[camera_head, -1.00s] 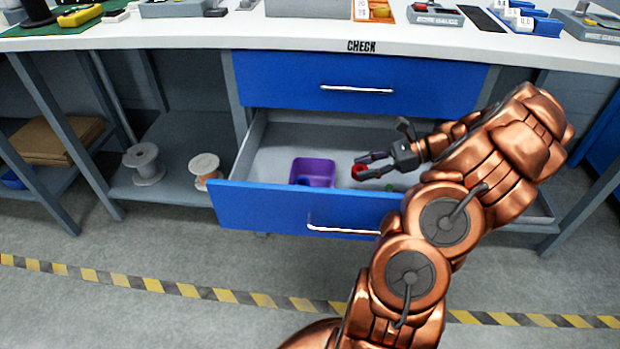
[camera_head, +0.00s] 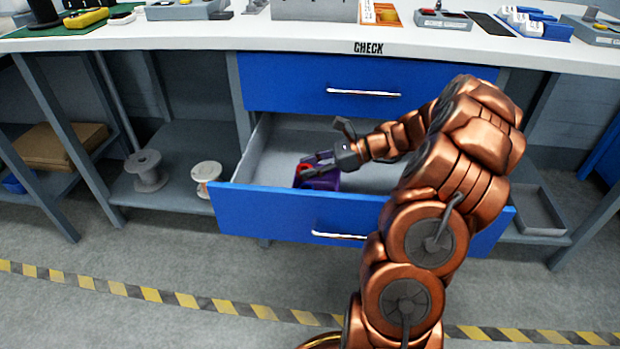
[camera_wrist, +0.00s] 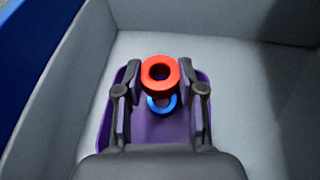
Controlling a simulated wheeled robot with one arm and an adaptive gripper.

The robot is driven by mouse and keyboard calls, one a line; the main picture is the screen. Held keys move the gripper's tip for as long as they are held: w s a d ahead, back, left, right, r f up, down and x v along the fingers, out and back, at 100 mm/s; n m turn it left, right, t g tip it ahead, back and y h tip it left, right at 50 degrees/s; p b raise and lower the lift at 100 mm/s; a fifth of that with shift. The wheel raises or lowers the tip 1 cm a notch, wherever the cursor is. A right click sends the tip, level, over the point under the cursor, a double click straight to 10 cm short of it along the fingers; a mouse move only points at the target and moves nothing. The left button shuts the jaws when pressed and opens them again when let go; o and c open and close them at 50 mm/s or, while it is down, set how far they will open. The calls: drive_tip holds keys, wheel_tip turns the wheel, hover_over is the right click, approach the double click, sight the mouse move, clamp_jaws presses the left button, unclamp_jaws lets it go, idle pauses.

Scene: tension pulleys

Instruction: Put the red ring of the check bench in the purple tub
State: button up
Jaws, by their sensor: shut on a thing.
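The red ring (camera_wrist: 160,73) is between the fingers of my gripper (camera_wrist: 160,92), which is shut on it. In the head view the red ring (camera_head: 305,167) shows at the fingertips of my gripper (camera_head: 311,168), over the purple tub. The purple tub (camera_wrist: 117,138) stands in the open drawer, under the held ring. Its wall also shows in the head view (camera_head: 328,182), partly covered by my gripper. A blue ring (camera_wrist: 163,104) lies inside the tub, below the red ring.
The open lower drawer (camera_head: 262,150) has grey walls and a blue front. The closed upper drawer (camera_head: 290,85) and the bench top (camera_head: 290,45) marked CHECK are above it. Wire spools (camera_head: 147,170) stand on the shelf to the left.

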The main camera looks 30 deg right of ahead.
wheel_tip(320, 180, down, 3)
drive_tip(key=shift+f+b, duration=0.1)
drive_tip(key=shift+b, duration=0.55)
drive_tip(key=shift+f+p, duration=0.2)
drive_tip(key=shift+p, duration=0.1)
drive_tip(key=o, duration=1.2)
drive_tip(key=shift+c, duration=0.2)
drive_tip(key=shift+s+d+r, duration=0.15)
drive_tip(key=shift+d+r, duration=0.05)
drive_tip(key=shift+r, duration=0.2)
drive_tip(key=p+v, duration=0.3)
drive_tip(key=v, duration=0.8)
drive_tip(key=shift+d, duration=0.2)
drive_tip(key=shift+a+r, duration=0.1)
drive_tip(key=shift+r, duration=0.1)
